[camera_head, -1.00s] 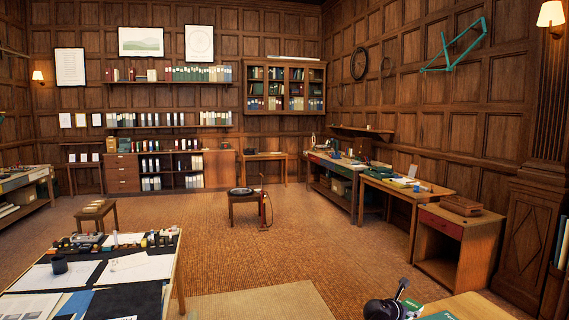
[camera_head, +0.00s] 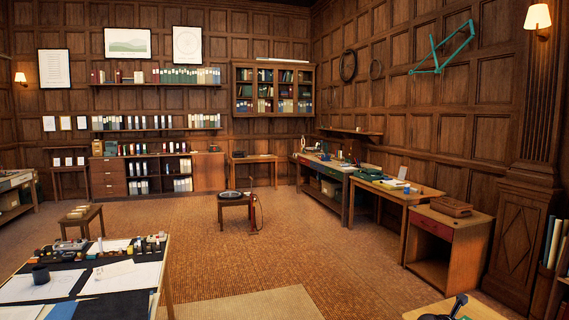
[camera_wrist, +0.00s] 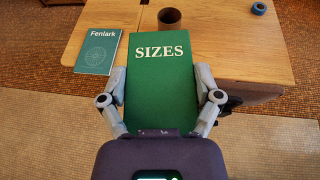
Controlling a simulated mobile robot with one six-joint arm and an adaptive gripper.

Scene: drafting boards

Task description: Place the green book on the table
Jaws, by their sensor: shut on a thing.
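My gripper (camera_wrist: 161,85) is shut on the green book (camera_wrist: 158,72), with one finger against each long side. The book has SIZES in pale letters on its cover, which faces the wrist camera. It is over the front part of a wooden table (camera_wrist: 240,62); I cannot tell whether it touches the top. A thinner teal-green booklet marked Fenlark (camera_wrist: 97,52) lies on that table, left of the held book. In the head view, only a corner of a wooden table (camera_head: 480,312) and part of my dark arm show at the bottom; the held book is mostly out of frame.
A dark cup (camera_wrist: 169,17) stands behind the book, and a blue roll (camera_wrist: 258,8) lies at the back right. The table's right half is clear. In the head view, a cluttered drafting table (camera_head: 120,290) is at lower left and a red-drawer cabinet (camera_head: 450,235) at right.

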